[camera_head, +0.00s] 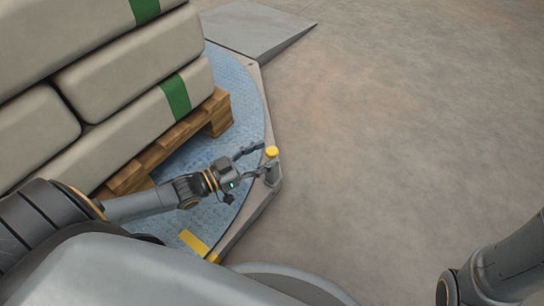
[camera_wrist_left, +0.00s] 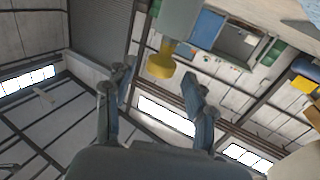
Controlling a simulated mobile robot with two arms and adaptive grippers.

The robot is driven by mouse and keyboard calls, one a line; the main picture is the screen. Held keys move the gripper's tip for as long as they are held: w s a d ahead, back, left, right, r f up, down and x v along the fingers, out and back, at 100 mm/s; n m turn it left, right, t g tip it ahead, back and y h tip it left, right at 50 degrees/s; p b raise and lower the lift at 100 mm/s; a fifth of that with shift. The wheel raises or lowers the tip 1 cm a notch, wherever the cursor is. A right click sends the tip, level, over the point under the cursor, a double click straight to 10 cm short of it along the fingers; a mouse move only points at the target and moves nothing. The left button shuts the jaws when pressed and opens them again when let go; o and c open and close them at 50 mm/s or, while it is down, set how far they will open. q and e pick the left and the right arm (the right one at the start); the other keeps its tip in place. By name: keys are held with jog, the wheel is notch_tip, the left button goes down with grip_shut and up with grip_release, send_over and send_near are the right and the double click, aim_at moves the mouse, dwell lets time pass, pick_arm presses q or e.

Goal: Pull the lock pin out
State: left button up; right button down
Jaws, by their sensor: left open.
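The gripper holds nothing, and I cannot tell whether a finger touches the pin. My right gripper is out of view; only part of that arm shows at the lower right.
A wooden pallet (camera_head: 219,112) stacked with large pale sacks (camera_head: 130,75) stands on the blue platform (camera_head: 243,100) at the left. A grey ramp (camera_head: 255,28) lies at the far edge. The concrete floor (camera_head: 400,120) to the right is clear.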

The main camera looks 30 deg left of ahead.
aim_at(267, 153)
pick_arm(q)
jog(key=shift+b+x, duration=0.6)
jog(key=shift+x, duration=1)
grip_shut()
